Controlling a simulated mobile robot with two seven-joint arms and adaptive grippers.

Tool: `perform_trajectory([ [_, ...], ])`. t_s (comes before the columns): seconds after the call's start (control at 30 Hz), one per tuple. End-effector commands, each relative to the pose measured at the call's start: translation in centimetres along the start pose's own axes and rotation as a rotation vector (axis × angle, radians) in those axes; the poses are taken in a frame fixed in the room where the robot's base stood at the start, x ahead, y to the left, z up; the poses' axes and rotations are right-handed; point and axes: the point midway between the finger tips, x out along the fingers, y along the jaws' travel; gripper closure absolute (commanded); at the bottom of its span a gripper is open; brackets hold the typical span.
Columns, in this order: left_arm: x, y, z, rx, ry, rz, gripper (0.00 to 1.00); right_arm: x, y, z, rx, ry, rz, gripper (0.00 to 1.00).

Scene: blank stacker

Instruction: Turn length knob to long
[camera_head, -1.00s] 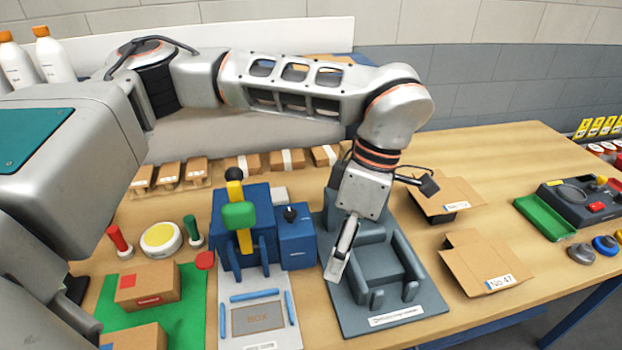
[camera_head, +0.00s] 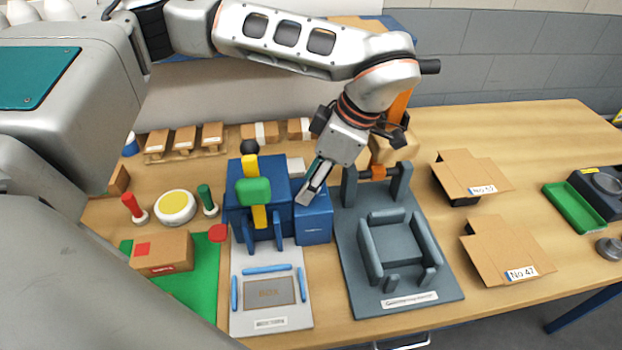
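A small blue box (camera_head: 315,225) is joined to the right side of the blue stacker machine (camera_head: 240,213). The dark knob seen on top of this box earlier is now hidden by my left gripper (camera_head: 310,195). The gripper comes down from the upper right, and its fingertips overlap the top of the box. The fingers are seen nearly edge-on, so I cannot tell whether they are open or touch the knob. The machine has a green block (camera_head: 253,191) on a yellow bar (camera_head: 259,216) and a black ball (camera_head: 249,147). My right gripper is not in view.
A grey fixture (camera_head: 445,285) stands right of the blue box. Cardboard pieces (camera_head: 490,260) lie further right. A tray marked BOX (camera_head: 245,311) is in front of the machine.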

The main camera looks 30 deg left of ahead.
Motion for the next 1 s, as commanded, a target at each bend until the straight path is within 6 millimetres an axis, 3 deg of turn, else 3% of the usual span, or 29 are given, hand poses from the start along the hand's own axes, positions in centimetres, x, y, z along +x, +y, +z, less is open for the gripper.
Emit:
perform_trajectory([
  [0.3,0.30,-0.02,0.01,0.000,0.000,0.000,0.63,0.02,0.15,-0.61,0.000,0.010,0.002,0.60],
  [0.43,0.28,-0.02,0.02,0.000,0.000,0.000,0.97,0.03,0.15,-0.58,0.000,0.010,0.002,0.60],
  [0.47,0.29,-0.02,0.02,0.000,0.000,0.000,1.00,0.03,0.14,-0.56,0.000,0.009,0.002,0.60],
  [1.0,0.08,-0.10,-0.08,0.111,0.001,0.049,1.00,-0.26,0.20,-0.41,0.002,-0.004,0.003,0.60],
])
